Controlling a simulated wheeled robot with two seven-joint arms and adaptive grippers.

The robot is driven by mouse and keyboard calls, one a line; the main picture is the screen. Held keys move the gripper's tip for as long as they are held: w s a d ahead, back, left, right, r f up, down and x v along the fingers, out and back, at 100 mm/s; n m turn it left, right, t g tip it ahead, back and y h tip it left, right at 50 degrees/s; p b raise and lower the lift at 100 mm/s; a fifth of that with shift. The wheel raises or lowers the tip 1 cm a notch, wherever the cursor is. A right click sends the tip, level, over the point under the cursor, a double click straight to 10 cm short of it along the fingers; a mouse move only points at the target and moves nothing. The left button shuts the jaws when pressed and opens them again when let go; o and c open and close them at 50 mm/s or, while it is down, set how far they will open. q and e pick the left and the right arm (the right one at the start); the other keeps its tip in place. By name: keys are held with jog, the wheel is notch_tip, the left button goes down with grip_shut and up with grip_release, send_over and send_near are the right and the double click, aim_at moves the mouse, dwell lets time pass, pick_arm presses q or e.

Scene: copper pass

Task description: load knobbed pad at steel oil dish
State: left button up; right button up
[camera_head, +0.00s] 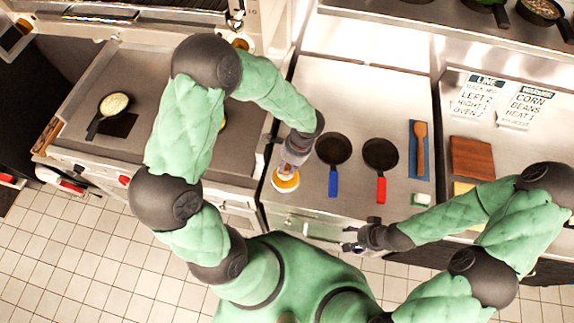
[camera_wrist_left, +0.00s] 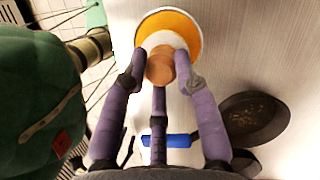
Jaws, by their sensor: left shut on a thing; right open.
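My left gripper (camera_head: 289,160) is shut on the wooden knob of the knobbed pad (camera_wrist_left: 160,68), with its fingers around the knob in the left wrist view. The pad's white disc is below the knob. The steel oil dish (camera_head: 286,188) is directly under the pad on the counter; its pale rim and orange-yellow oil (camera_wrist_left: 187,25) show around the white disc. I cannot tell whether the pad touches the oil or hovers just above it. My right gripper (camera_head: 352,240) is open and empty in front of the counter's edge.
Two dark pans stand right of the dish, one with a blue handle (camera_head: 333,185), one with a red handle (camera_head: 381,188). A wooden spatula (camera_head: 420,150) lies on a blue mat. A pan (camera_head: 112,106) with pale food sits far left. A brown board (camera_head: 471,158) is at right.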

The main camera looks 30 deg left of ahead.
aim_at(287, 167)
pick_arm(q)
jog(key=shift+r+p, duration=1.3)
jog(key=shift+r, duration=0.65)
jog(key=shift+s, duration=0.1)
